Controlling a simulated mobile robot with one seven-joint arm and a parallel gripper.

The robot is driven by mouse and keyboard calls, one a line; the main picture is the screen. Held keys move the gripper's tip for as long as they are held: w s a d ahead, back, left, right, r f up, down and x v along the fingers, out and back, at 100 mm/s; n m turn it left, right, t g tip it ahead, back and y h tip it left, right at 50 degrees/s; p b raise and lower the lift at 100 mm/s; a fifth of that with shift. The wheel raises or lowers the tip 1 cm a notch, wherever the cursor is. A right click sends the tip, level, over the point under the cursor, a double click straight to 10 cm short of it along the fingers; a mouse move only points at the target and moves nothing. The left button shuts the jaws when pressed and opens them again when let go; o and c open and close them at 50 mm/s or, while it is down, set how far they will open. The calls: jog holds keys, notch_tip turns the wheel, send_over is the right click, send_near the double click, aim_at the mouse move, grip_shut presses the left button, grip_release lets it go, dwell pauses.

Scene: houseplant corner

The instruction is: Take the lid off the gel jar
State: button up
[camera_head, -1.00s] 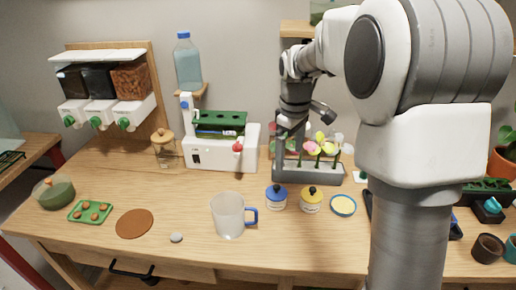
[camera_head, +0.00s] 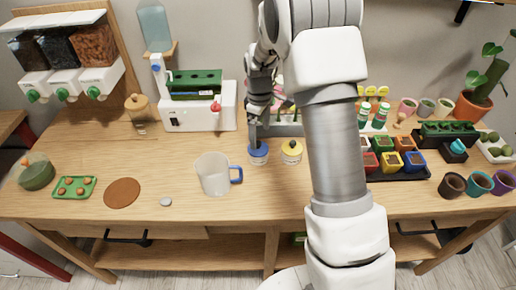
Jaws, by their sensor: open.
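Two small white jars stand side by side on the table: the blue-lidded jar (camera_head: 259,155) and the yellow-lidded jar (camera_head: 291,152). Each has a lid with a dark knob, and both lids are on. The labels are too small to read, so I cannot tell which holds gel. My gripper (camera_head: 259,137) points down just above the blue-lidded jar, open, with its fingers around or close to the knob. Whether it touches the lid I cannot tell. My arm hides the table to the right of the yellow-lidded jar.
A clear mug (camera_head: 213,175) with a blue handle stands left of the jars. A white machine (camera_head: 200,118) and a wood-topped glass jar (camera_head: 139,110) are behind. Colored pots (camera_head: 388,160) fill the right side. The table front below the jars is clear.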

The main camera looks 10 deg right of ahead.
aim_at(258, 142)
jog(key=shift+w+a+f, duration=0.15)
jog(key=shift+f, duration=1.25)
jog(key=shift+w+a+f, duration=0.1)
jog(key=shift+f, duration=1.3)
jog(key=c, duration=1.1)
jog(key=shift+r, duration=0.1)
